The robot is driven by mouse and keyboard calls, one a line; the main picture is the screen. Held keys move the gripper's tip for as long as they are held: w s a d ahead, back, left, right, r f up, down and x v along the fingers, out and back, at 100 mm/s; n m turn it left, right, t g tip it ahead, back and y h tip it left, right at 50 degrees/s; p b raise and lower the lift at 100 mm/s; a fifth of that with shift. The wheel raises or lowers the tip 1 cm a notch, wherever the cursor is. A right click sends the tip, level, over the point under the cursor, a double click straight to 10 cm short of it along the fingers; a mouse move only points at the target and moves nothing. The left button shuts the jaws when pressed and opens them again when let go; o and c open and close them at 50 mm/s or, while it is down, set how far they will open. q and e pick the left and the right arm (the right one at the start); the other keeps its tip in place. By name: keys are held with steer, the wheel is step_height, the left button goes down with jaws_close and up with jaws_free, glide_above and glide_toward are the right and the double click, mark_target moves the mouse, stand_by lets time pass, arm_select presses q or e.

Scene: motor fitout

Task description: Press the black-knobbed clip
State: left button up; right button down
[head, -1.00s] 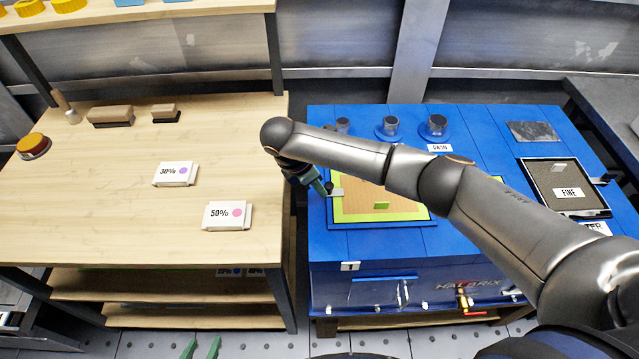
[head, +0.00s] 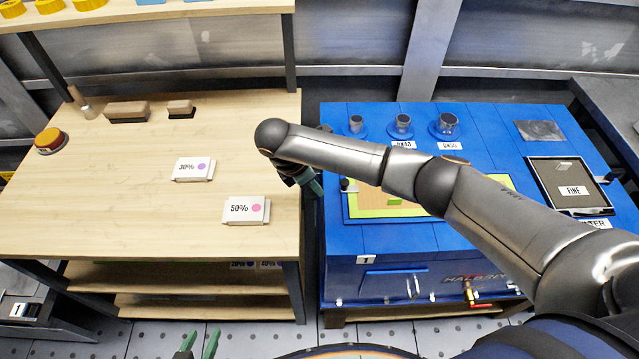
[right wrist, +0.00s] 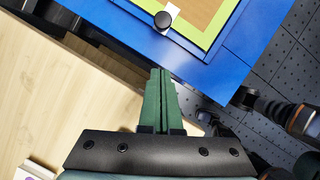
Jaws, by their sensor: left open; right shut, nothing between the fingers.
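The black-knobbed clip has a round black knob on a small silver plate, at the left edge of the lime-framed panel (head: 365,214). The knob (head: 345,184) shows just right of my right gripper (head: 318,191) in the head view. In the right wrist view the knob (right wrist: 162,20) lies beyond the closed green fingertips (right wrist: 160,72), with a visible gap. My right gripper is shut and empty, over the gap by the blue bench's left edge. My left gripper (head: 200,342) is open and empty at the bottom of the head view, its fingers partly in frame.
The blue bench (head: 400,240) carries dark round pots (head: 402,122) and a tray marked FINE (head: 572,180). A wooden table (head: 110,200) at left holds 30% (head: 193,169) and 50% (head: 246,210) boxes. A narrow gap separates table and bench. My right arm hides part of the panel.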

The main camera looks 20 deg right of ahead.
steer(key=v, duration=0.7)
steer(key=shift+r, duration=0.45)
steer(key=shift+s+f, duration=0.1)
steer(key=shift+s, duration=0.05)
